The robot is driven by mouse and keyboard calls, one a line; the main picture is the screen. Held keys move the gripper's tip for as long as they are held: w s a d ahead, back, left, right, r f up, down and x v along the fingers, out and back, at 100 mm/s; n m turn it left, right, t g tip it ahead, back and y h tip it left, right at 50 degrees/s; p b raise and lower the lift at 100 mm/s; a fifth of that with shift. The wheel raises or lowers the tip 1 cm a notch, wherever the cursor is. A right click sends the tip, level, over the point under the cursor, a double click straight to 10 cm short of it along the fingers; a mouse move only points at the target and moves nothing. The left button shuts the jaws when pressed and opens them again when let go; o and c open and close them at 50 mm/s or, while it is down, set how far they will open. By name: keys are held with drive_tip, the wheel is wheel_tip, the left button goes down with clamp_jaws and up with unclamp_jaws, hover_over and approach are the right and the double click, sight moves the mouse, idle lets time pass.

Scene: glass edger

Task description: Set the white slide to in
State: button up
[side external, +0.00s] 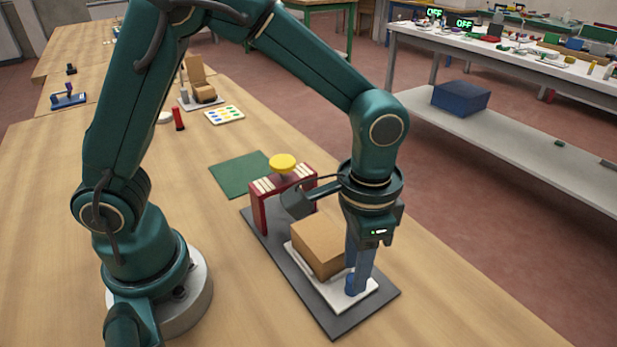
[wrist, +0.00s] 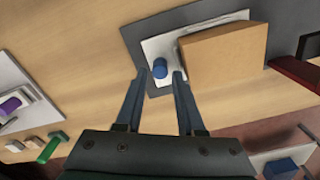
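The white slide (side external: 372,287) is a flat plate lying on a dark grey base (side external: 335,322). A tan block (side external: 319,246) sits on it, and a blue knob (side external: 351,288) stands near its front end. In the wrist view the white slide (wrist: 153,46), the tan block (wrist: 225,58) and the blue knob (wrist: 160,68) also show. My gripper (wrist: 159,79) is open, pointing down at the knob. Its fingertips lie on either side of the knob in the wrist view, with gaps visible. I cannot tell how far down the fingers reach around it.
A red frame with pale strips (side external: 258,208) and a yellow knob (side external: 283,163) stands at the far end of the base. A green mat (side external: 240,174) lies behind it. A coloured-dot card (side external: 224,115) and a red cylinder (side external: 179,119) are farther back.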

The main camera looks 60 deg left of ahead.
drive_tip(key=shift+f, duration=1)
clamp_jaws()
drive_tip(key=shift+r, duration=0.1)
idle(0.6)
